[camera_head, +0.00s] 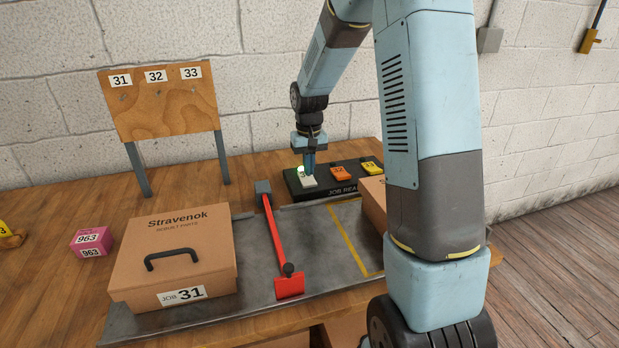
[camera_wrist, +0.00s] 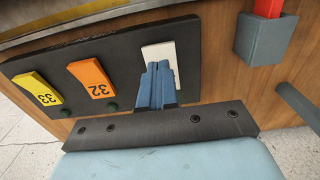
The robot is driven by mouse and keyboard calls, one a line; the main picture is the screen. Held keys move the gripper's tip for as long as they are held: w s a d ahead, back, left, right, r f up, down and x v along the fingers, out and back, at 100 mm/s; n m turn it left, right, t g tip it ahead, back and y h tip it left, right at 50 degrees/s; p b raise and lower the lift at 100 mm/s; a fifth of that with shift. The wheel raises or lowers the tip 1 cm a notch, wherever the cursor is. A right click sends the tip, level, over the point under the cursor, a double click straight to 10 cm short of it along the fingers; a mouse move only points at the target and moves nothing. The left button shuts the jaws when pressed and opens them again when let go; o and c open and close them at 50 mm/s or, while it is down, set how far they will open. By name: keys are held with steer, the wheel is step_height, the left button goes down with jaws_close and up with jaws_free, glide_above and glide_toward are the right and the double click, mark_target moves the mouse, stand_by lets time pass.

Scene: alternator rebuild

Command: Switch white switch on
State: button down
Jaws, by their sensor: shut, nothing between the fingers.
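The white switch (camera_head: 308,182) is a rocker at the left end of a black panel (camera_head: 349,186) marked "JOB REA…" at the back of the bench. My gripper (camera_head: 309,172) is shut and empty, pointing down at the switch's far part. In the wrist view, the closed blue fingers (camera_wrist: 159,68) overlap the white switch (camera_wrist: 168,50) and hide part of it. They look to be at or touching its face. A small bright greenish spot (camera_head: 301,169) shows by the switch's far end in the head view. Its number is hidden.
An orange switch (camera_wrist: 90,78) marked 32 and a yellow one (camera_wrist: 38,90) marked 33 sit beside it, with dark green lamps. Another box (camera_head: 372,205) is partly behind my arm.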

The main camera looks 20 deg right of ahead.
mark_target(309, 182)
steer(key=shift+r, duration=2.25)
steer(key=s+r+t, duration=0.3)
steer(key=s+r, duration=1.1)
steer(key=s, duration=0.1)
steer(key=s+r+t, duration=0.2)
steer(key=s+r, duration=0.1)
steer(key=s, duration=1.3)
steer(key=shift+d+t, duration=0.3)
steer(key=shift+d, duration=0.1)
